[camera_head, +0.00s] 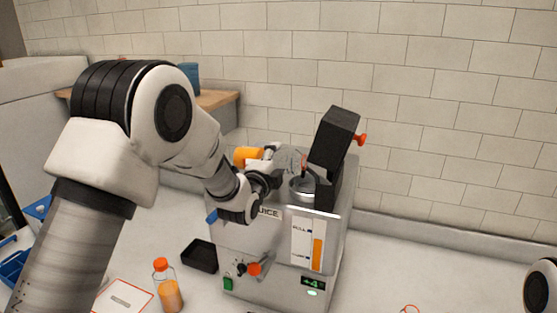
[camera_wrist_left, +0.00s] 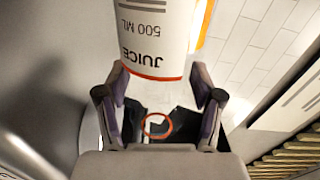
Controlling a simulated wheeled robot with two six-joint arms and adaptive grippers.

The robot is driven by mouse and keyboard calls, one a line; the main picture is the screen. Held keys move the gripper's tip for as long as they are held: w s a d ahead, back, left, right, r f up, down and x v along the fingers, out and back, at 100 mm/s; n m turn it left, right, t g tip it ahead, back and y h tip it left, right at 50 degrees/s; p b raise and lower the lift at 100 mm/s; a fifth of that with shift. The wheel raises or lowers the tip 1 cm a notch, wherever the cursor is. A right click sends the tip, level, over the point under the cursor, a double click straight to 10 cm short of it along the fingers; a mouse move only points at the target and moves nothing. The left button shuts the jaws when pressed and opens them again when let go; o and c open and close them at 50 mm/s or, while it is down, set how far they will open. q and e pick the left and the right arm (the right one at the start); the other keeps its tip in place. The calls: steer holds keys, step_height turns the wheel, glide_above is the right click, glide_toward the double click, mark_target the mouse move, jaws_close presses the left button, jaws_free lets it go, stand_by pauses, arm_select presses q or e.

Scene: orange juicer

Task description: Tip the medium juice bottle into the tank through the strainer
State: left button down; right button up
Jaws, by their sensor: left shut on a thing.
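My left gripper (camera_head: 274,176) is shut on the juice bottle (camera_head: 247,156), over the top of the juicer. The bottle lies strongly tilted, its orange end to the left. In the left wrist view the bottle (camera_wrist_left: 155,35), labelled JUICE 500 ML, shows above the fingers (camera_wrist_left: 158,105). The strainer (camera_head: 302,187) is a round metal bowl on top of the juicer tank (camera_head: 265,235), just right of the gripper. The bottle's mouth and any flow are too small to tell. The front gauge (camera_head: 317,253) shows an orange column. My right gripper is out of view.
A dark upright block (camera_head: 333,145) with an orange knob stands right of the strainer. A smaller orange-capped bottle (camera_head: 168,292), a black tray (camera_head: 199,257) and a red-edged card (camera_head: 122,298) are on the counter at front left. The counter right of the juicer is largely clear.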

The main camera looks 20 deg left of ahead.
mark_target(283, 150)
arm_select(q)
steer(key=shift+s+d+r+m, duration=0.15)
steer(key=shift+r+m, duration=0.65)
steer(key=shift+m, duration=0.2)
steer(key=r+m, duration=0.1)
steer(key=m, duration=0.1)
steer(key=shift+r+m, duration=0.15)
steer(key=shift+m, duration=0.15)
steer(key=shift+d+r+m, duration=0.4)
steer(key=shift+r+m, duration=0.35)
steer(key=shift+m, duration=0.3)
steer(key=shift+d+r+m, duration=0.35)
steer(key=shift+r+m, duration=0.4)
steer(key=shift+m, duration=0.3)
